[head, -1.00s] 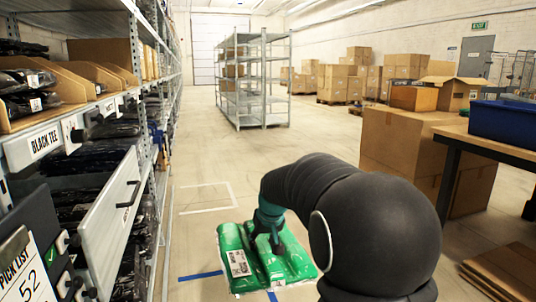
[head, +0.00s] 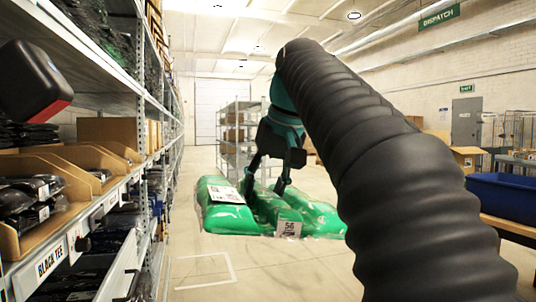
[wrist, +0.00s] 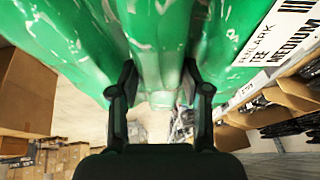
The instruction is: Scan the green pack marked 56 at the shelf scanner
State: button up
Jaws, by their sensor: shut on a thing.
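The green pack (head: 225,219) is a plastic-wrapped bundle with several puffy folds, held up in the air in the middle of the head view. In the wrist view the pack (wrist: 60,28) fills the top, with a "Fenlark Tee Medium" label at the right. A black-and-red device, apparently the scanner (head: 38,78), sits at the upper left by the shelf.
The shelf rack (head: 150,90) with bins of dark bagged garments (head: 22,200) runs along the left. A blue tote (head: 505,199) is on the table at right. A grey rack (head: 232,135) stands behind the pack. The aisle floor below is clear.

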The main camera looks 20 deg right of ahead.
aim_at(211, 189)
jog(key=s+r, duration=0.1)
jog(key=r, duration=0.1)
jog(key=s+r, duration=0.2)
jog(key=shift+s+a, duration=0.2)
jog(key=shift+s, duration=0.1)
jog(key=shift+s+a+r, duration=0.1)
jog(key=shift+a, duration=0.05)
jog(key=a+f, duration=0.1)
jog(key=a, duration=0.2)
jog(key=a+f, duration=0.2)
jog(key=a, duration=0.1)
jog(key=a+f+b, duration=0.1)
jog(key=a, duration=0.2)
jog(key=shift+w+a+f, duration=0.15)
jog(key=shift+w+a, duration=0.05)
jog(key=shift+a, duration=0.2)
jog(key=shift+d, duration=0.15)
jog(key=shift+r, duration=0.2)
jog(key=d+r+p, duration=0.1)
jog(key=d+r, duration=0.4)
jog(key=r, duration=0.2)
jog(key=shift+d+r, duration=0.4)
jog(key=shift+s, duration=0.1)
